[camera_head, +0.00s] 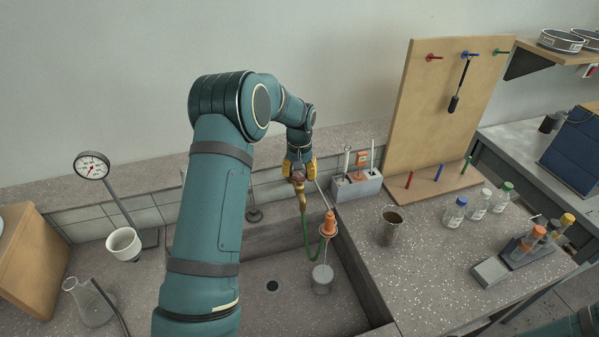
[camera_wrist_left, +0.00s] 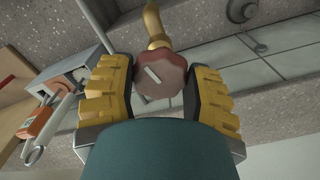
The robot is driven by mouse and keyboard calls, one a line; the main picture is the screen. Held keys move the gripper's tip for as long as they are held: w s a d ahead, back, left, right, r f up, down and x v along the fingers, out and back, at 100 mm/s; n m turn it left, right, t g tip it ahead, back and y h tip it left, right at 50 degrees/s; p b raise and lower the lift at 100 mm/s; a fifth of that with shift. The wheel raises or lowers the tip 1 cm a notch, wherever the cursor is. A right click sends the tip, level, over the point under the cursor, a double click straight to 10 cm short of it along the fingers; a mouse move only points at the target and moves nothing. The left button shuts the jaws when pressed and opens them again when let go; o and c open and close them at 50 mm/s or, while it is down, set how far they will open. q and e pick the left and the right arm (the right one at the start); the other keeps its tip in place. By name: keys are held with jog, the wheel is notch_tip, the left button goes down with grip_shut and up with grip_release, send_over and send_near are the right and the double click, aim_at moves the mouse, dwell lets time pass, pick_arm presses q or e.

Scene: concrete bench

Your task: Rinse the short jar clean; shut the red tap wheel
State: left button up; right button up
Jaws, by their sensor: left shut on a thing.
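My left gripper (camera_head: 299,172) is at the brass tap (camera_head: 303,200) over the sink. In the left wrist view its yellow-padded fingers (camera_wrist_left: 160,92) are on both sides of the red tap wheel (camera_wrist_left: 160,73), shut on it. A green hose (camera_head: 308,245) runs down from the tap into the sink. A small clear glass jar (camera_head: 322,280) is in the sink near the hose end, below an orange-topped fitting (camera_head: 328,224). I cannot tell whether water is flowing. A glass vessel with brown contents (camera_head: 391,232) stands on the bench right of the sink. My right gripper is out of view.
A grey block with upright tools (camera_head: 356,186) stands just right of the tap. A pegboard (camera_head: 440,110), capped bottles (camera_head: 479,205) and a vial rack (camera_head: 530,255) are further right. A dial gauge (camera_head: 92,165), white cup (camera_head: 124,244) and flask (camera_head: 90,303) stand left.

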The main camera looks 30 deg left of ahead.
aim_at(300, 173)
pick_arm(q)
jog(key=shift+m, duration=1.6)
jog(key=o, duration=1.2)
notch_tip(300, 173, up, 12)
jog(key=shift+f, duration=0.1)
